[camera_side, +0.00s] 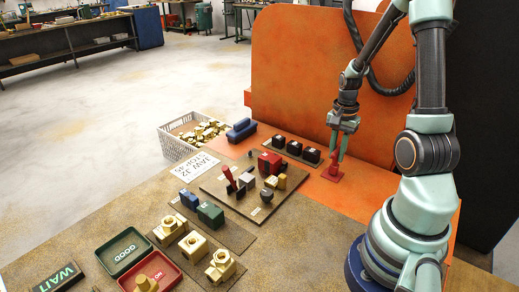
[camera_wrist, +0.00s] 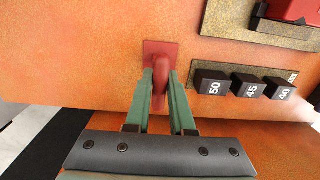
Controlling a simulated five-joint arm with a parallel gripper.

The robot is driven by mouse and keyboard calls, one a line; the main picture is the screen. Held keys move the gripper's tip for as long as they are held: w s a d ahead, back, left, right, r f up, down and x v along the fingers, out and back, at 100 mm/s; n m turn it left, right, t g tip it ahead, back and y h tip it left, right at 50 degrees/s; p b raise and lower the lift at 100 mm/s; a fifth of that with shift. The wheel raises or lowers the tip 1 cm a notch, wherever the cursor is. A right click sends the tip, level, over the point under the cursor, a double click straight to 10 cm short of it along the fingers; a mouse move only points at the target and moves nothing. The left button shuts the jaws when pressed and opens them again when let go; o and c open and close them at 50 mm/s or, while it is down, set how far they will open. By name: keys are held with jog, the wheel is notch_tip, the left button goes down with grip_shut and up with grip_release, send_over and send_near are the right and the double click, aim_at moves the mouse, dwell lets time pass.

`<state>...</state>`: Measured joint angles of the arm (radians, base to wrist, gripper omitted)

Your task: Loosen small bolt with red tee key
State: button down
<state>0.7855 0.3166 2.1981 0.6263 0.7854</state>
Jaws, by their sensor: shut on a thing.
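My gripper (camera_side: 338,155) points down at the orange surface, its green fingers shut on a red piece (camera_side: 333,174). In the wrist view the fingers (camera_wrist: 161,85) close around the piece's rounded upper part, above a flat square red plate (camera_wrist: 158,48) on the orange surface. It looks like the red tee key in its stand, but the tee shape is hard to make out. The work board (camera_side: 212,190) to the left carries a red block (camera_side: 270,163), a dark red lever-like piece (camera_side: 229,173) and small grey and brass parts. I cannot tell which is the small bolt.
Black blocks (camera_side: 294,147), marked 50, 45 and 40 in the wrist view (camera_wrist: 247,88), stand close beside the gripper. A crate of brass parts (camera_side: 172,142), a blue block (camera_side: 241,131), a board of brass fittings (camera_side: 240,238), and green (camera_side: 103,262) and red trays lie farther left.

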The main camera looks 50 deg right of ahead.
jog(key=shift+r, duration=2.25)
jog(key=w+a+r+n, duration=0.2)
jog(key=w+a+n, duration=0.3)
jog(key=w+n, duration=0.7)
jog(key=w+a+r+n, duration=0.1)
jog(key=w+a+n, duration=0.3)
jog(key=w+n, duration=0.7)
jog(key=shift+m, duration=0.9)
jog(key=shift+w+a+f, duration=0.1)
jog(key=shift+w+f, duration=0.25)
jog(key=shift+f, duration=0.35)
jog(key=shift+w+d+f, duration=0.1)
jog(key=shift+w+f, duration=0.3)
jog(key=shift+f, duration=0.3)
jog(key=shift+w+a+f, duration=0.1)
jog(key=shift+w+f, duration=0.25)
jog(key=shift+f, duration=0.35)
jog(key=m, duration=1)
jog(key=shift+m, duration=0.4)
jog(key=m, duration=0.4)
